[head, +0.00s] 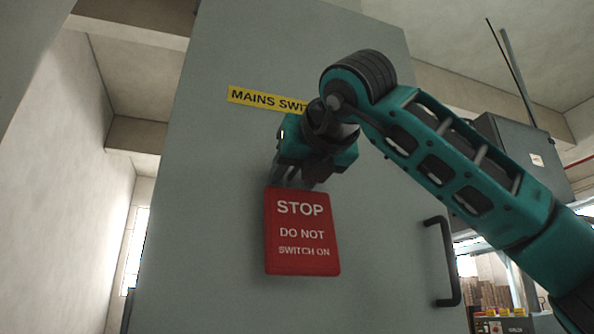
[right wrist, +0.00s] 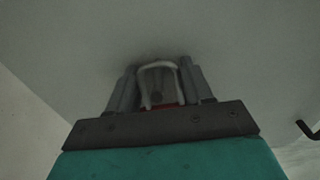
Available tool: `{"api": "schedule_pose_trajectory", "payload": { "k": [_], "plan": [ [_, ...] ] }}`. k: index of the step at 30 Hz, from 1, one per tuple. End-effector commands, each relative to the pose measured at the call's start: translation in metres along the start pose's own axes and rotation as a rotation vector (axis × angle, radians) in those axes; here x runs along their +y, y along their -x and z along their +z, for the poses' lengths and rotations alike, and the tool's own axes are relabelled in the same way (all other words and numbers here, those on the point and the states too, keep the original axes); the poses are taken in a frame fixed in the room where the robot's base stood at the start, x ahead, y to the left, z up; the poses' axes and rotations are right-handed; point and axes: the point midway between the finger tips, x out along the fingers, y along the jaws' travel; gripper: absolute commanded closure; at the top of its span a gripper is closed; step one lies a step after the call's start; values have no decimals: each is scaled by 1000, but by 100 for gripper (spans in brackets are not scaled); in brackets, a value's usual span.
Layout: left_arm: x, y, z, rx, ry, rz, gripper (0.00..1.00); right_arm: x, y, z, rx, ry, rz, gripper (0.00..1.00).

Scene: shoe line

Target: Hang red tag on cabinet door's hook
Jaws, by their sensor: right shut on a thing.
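The red tag (head: 302,236), lettered STOP DO NOT SWITCH ON, hangs nearly upright below my right gripper (head: 297,180), in front of the grey cabinet door (head: 215,200). In the right wrist view my right gripper (right wrist: 161,84) is shut on the tag's pale loop (right wrist: 158,66), which stands up between the two fingers. A small strip of the red tag (right wrist: 166,106) shows below the loop. The door's hook is not clearly seen; a dark blurred shape inside the loop cannot be told apart. Whether the tag touches the door cannot be told. My left gripper is not in view.
A yellow MAINS SWITCH label (head: 250,97) is on the door, partly covered by my right wrist. A black door handle (head: 443,262) sticks out at the door's right side. The door is bare left of the tag. A dark box (head: 520,150) is behind my arm.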

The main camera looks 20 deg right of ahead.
Motion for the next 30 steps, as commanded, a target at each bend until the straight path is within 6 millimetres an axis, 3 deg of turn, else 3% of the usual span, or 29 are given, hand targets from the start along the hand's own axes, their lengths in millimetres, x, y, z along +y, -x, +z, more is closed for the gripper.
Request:
{"api": "schedule_pose_trajectory", "payload": {
  "k": [9, 10, 18, 26, 30],
  "plan": [
    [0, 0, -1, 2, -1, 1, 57, 0, 0, 0, 0, 0, 0, 82],
    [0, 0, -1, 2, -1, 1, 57, 0, 0, 0, 0, 0, 0, 48],
    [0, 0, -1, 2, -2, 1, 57, 0, 0, 0, 0, 0, 0, 22],
    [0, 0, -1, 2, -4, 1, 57, 0, 0, 0, 1, 1, 0, 20],
    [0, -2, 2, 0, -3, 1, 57, 0, 10, 0, -1, 0, 1, 20]
  ]
}}
